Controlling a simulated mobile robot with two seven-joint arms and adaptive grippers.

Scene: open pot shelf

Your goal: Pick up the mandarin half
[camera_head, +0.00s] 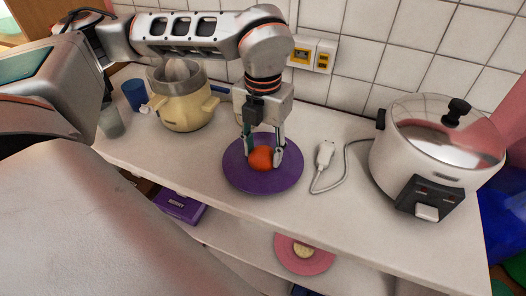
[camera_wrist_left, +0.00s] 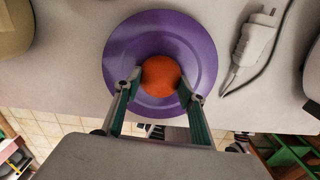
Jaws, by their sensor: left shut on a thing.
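The mandarin half (camera_head: 261,159) is a rounded orange piece over a purple plate (camera_head: 235,180) on the white counter. My left gripper (camera_head: 262,158) comes down from above and is shut on the mandarin half, one finger on each side. In the left wrist view the mandarin half (camera_wrist_left: 160,76) sits between the fingertips of the left gripper (camera_wrist_left: 160,85), with the purple plate (camera_wrist_left: 125,45) around it. I cannot tell whether it still touches the plate. Its cut face is not visible. My right gripper is in neither view.
A white cooker (camera_head: 430,150) with its plug (camera_head: 325,154) and cord lies right of the plate. A cream juicer (camera_head: 181,105), blue cup (camera_head: 134,94) and grey cup (camera_head: 111,121) stand left. A lower shelf holds a pink plate (camera_head: 285,255) and a purple box (camera_head: 180,207).

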